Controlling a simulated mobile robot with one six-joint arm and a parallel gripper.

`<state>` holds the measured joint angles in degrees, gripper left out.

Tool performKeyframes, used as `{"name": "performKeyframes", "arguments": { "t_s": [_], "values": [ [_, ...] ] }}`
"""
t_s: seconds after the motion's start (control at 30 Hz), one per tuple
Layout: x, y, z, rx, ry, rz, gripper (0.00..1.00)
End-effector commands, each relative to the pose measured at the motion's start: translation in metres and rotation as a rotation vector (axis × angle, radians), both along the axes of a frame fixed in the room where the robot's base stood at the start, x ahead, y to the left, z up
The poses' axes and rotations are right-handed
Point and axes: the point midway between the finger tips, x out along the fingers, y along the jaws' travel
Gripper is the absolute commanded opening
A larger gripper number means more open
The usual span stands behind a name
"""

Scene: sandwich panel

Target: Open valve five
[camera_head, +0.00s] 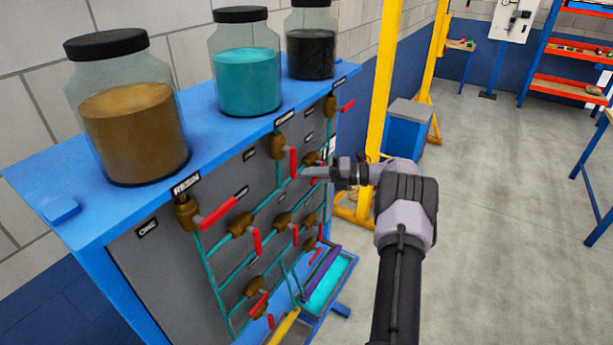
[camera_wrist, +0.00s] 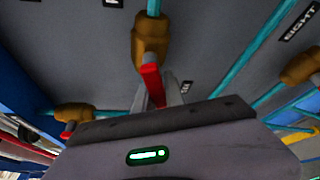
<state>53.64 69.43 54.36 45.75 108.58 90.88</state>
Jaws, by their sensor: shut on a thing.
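My gripper (camera_head: 310,173) reaches in from the right to the grey front of the blue panel (camera_head: 190,262). In the wrist view its fingers (camera_wrist: 157,97) are shut on a red valve handle (camera_wrist: 151,82). This handle hangs from a brown valve body (camera_wrist: 150,40) on a teal pipe. The same valve body (camera_head: 312,158) shows partly behind my gripper in the head view. A label beside the handle is mostly hidden by a finger, so I cannot read this valve's number.
Other brown valves with red handles, such as the one below the resin jar (camera_head: 188,212), crowd the panel. Three jars stand on top. An EIGHT label (camera_wrist: 300,20) is at the right in the wrist view.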

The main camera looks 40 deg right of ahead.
Motion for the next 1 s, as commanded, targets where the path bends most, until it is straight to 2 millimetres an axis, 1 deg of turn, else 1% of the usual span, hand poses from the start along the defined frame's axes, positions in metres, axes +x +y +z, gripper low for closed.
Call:
{"name": "performKeyframes", "arguments": {
  "t_s": [0.03,0.13,0.43,0.57,0.67,1.0],
  "values": [
    [0.000,0.000,0.001,-0.001,-0.002,-0.001,0.16],
    [0.000,0.000,0.001,-0.001,-0.002,-0.001,0.36],
    [0.000,-0.001,0.001,-0.001,-0.002,-0.001,0.36],
    [-0.009,-0.009,0.002,-0.002,-0.001,-0.003,0.36],
    [-0.026,-0.024,0.005,-0.002,-0.002,-0.005,0.36],
    [-0.101,-0.090,0.018,-0.004,-0.003,-0.004,0.36]
  ]
}}
